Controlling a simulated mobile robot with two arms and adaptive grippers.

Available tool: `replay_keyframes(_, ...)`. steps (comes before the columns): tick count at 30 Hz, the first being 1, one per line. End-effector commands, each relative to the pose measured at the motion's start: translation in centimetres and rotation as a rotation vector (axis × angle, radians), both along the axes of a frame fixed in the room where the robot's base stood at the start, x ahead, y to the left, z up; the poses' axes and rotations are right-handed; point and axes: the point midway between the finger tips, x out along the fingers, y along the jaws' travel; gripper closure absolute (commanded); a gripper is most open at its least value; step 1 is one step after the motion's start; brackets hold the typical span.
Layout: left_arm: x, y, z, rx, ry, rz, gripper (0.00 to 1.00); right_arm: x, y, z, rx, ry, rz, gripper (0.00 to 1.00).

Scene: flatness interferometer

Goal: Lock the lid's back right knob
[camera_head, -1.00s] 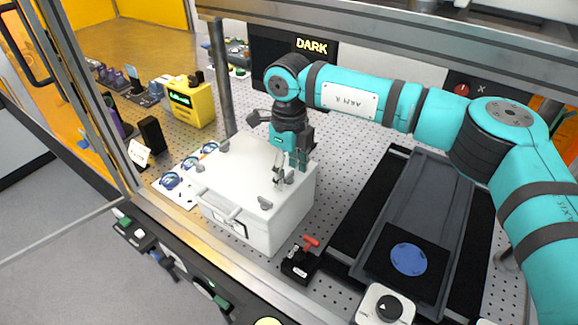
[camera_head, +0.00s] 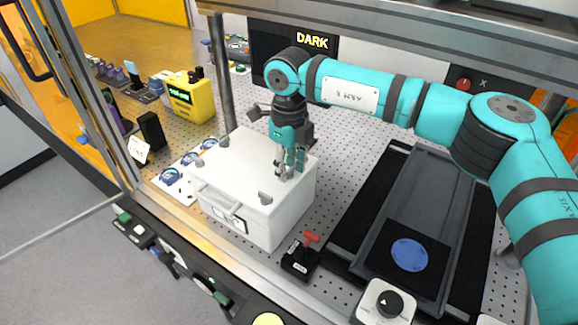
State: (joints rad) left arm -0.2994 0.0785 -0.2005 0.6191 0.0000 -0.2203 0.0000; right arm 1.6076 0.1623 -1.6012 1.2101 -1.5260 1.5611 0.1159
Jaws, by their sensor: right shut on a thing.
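A white lidded box (camera_head: 285,218) stands on the perforated table, with its lid (camera_head: 241,164) on. Small grey knobs sit near the lid's corners: a front left knob (camera_head: 204,186), a front right knob (camera_head: 265,198) and a back left knob (camera_head: 224,141). My right gripper (camera_head: 286,175) points down at the lid's back right corner. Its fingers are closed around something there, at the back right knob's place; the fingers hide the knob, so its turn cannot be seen. My left gripper is not in view.
A red-handled black clamp (camera_head: 301,257) stands in front of the box. A dark stage with a blue disc (camera_head: 408,255) is at the right. A metal post (camera_head: 221,75) rises behind the box.

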Motion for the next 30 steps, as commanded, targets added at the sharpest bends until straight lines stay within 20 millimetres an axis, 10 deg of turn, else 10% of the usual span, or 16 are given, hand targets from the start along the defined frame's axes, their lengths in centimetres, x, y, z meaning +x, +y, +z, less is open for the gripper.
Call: replay_keyframes(30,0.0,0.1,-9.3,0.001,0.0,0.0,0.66,0.4,-0.3,0.0,0.0,-0.011,-0.892,1.0)
